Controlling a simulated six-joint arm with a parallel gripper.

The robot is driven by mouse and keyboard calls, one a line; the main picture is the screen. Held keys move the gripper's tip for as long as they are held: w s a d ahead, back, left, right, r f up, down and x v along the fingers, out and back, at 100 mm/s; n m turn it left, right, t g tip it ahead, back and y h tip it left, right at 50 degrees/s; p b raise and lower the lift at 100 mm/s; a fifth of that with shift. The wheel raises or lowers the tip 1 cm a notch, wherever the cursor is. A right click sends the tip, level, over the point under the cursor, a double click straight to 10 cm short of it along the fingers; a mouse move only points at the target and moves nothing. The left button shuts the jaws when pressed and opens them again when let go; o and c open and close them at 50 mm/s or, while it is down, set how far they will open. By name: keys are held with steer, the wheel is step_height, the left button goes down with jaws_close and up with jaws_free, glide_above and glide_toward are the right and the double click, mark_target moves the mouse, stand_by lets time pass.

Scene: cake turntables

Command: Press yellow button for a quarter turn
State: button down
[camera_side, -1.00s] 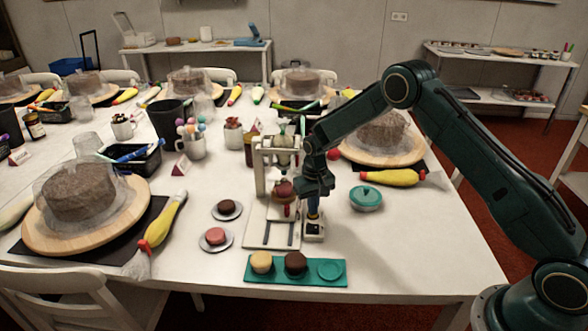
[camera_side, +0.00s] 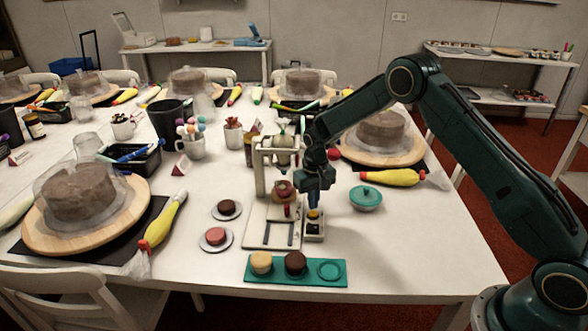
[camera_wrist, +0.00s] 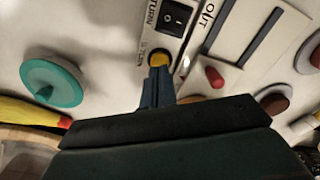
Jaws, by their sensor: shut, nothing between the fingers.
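The yellow button (camera_side: 313,214) sits on a small white control box beside the white machine (camera_side: 260,180). In the wrist view the yellow button (camera_wrist: 159,57) shows just beyond my fingertips, near "TURN" lettering and a black rocker switch (camera_wrist: 173,17). My gripper (camera_side: 314,204) is shut and empty, pointing down over the button. The closed blue fingertips (camera_wrist: 157,74) cover the button's near edge in the wrist view. A small gap seems to show between tips and button in the side view. A brown, pink-topped piece (camera_side: 283,190) sits in the machine.
A teal tray (camera_side: 330,283) with two round cakes lies in front. Two saucers with small cakes (camera_side: 215,236) are left of the machine. A yellow piping bag (camera_side: 390,177) and cake board (camera_side: 352,155) lie behind right.

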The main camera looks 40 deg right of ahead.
mark_target(313, 213)
steer(key=shift+r, duration=2.35)
